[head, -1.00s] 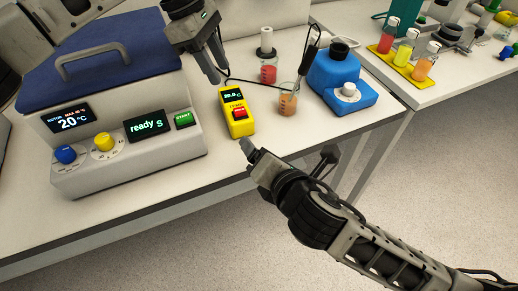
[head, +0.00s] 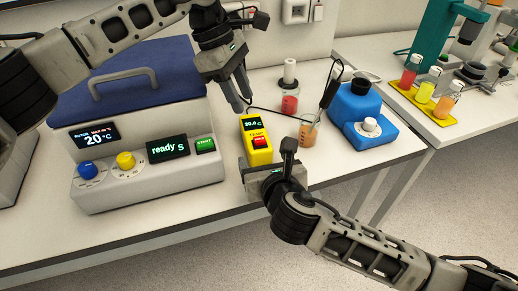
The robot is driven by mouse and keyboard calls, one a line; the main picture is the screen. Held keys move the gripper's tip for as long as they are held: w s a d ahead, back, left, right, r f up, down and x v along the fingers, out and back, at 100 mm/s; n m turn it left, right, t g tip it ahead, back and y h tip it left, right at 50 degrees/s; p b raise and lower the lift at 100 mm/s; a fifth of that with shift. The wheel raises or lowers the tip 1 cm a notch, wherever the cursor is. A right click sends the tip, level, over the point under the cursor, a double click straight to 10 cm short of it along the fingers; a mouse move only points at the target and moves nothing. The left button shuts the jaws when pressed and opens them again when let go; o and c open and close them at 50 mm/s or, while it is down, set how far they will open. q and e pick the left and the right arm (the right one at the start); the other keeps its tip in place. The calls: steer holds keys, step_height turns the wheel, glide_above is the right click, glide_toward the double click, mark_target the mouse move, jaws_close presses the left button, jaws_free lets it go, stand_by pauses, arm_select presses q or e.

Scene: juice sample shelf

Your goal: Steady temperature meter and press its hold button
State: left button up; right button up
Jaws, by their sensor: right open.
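The yellow temperature meter (head: 257,153) lies on the white bench with its lit display at the far end and a red button (head: 259,141) near its middle. My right gripper (head: 266,162) is open at the meter's near end, with one finger to the left and one to the right of it. It hides part of that end, and I cannot tell whether it touches. My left gripper (head: 243,103) points down just behind the display, its fingers close together in the picture. It seems apart from the meter.
A grey machine with a blue lid (head: 135,85) stands close on the left. A beaker of orange-brown liquid (head: 309,131) with a probe, a red sample bottle (head: 289,100) and a blue device (head: 360,115) stand to the right. A cable (head: 275,112) runs behind the meter.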

mark_target(258, 150)
steer(key=x, duration=0.7)
steer(key=c, duration=1.3)
stand_by(2.0)
arm_select(q)
jaws_close()
stand_by(1.6)
